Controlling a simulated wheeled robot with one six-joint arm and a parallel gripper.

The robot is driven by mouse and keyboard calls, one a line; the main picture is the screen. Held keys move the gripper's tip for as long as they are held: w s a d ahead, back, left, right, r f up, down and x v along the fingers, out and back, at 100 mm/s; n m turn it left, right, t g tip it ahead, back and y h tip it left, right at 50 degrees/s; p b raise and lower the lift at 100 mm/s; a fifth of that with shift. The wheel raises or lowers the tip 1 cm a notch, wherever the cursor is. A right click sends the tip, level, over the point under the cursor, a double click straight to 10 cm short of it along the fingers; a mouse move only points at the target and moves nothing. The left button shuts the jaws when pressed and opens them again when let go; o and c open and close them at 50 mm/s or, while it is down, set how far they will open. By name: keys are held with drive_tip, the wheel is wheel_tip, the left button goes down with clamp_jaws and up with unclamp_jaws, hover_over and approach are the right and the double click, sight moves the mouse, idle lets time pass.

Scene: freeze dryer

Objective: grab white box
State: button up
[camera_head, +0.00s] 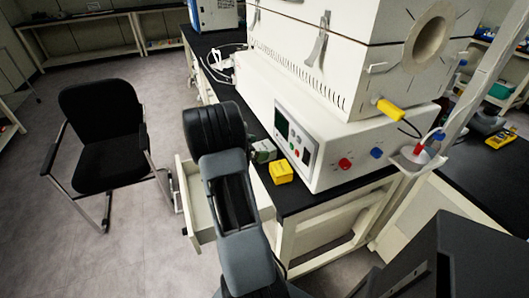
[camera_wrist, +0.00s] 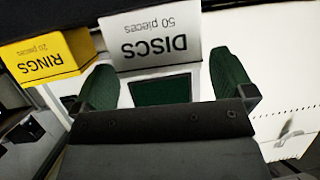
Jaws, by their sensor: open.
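The white box (camera_wrist: 158,40), labelled "DISCS 50 pieces", shows upside down in the wrist view. It lies ahead of my gripper (camera_wrist: 163,66), between the lines of its two green-padded fingers. The fingers are spread wide, and I cannot tell whether they touch the box. In the head view, my arm largely hides the gripper, and the box area beside the white machine is small and partly covered. A yellow box (camera_head: 281,173) stands close by on the black bench top. It shows left of the white box in the wrist view (camera_wrist: 42,57), labelled "RINGS 20 pieces".
A large white machine (camera_head: 331,125) with a control panel stands on the bench right behind the boxes. Its dark green display (camera_wrist: 160,91) shows between my fingers. An open drawer (camera_head: 203,206) juts out below the bench. A black chair (camera_head: 103,115) stands left on open floor.

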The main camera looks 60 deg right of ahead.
sight(262, 147)
drive_tip(key=shift+x, duration=1.75)
drive_tip(key=shift+c, duration=0.2)
drive_tip(key=c, duration=0.8)
drive_tip(key=shift+c, duration=0.2)
